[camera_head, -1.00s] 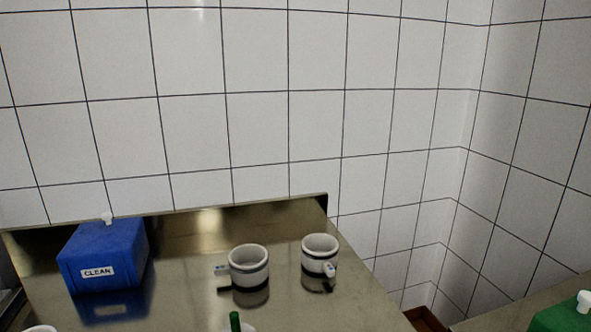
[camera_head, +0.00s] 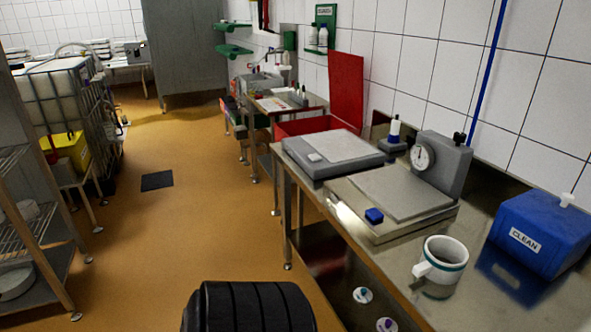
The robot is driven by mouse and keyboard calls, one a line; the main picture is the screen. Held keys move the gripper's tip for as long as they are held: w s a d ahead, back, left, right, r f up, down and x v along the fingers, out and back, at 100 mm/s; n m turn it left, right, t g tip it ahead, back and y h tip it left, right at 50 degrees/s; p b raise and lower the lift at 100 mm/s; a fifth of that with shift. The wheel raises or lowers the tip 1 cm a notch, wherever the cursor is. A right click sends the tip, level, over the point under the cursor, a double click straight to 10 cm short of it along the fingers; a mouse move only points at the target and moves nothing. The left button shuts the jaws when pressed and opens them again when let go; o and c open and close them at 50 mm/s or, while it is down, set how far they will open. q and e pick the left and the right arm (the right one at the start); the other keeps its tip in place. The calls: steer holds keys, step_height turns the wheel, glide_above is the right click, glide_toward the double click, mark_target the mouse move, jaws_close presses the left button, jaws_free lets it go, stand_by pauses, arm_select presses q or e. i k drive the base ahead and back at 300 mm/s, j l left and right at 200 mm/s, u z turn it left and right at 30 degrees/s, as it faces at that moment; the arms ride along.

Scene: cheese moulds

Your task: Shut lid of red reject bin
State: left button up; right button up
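The red reject bin (camera_head: 303,127) stands beyond the far end of the steel bench, partly hidden behind the scale. Its red lid (camera_head: 346,90) stands open and upright, on the right side of the bin next to the tiled wall. The inside of the bin cannot be made out. Neither of my grippers is in view.
A rack (camera_head: 25,235) stands far left.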

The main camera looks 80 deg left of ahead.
mark_target(345, 70)
steer(key=k+j+u, duration=0.1)
steer(key=j+u, duration=0.8)
steer(key=j, duration=0.1)
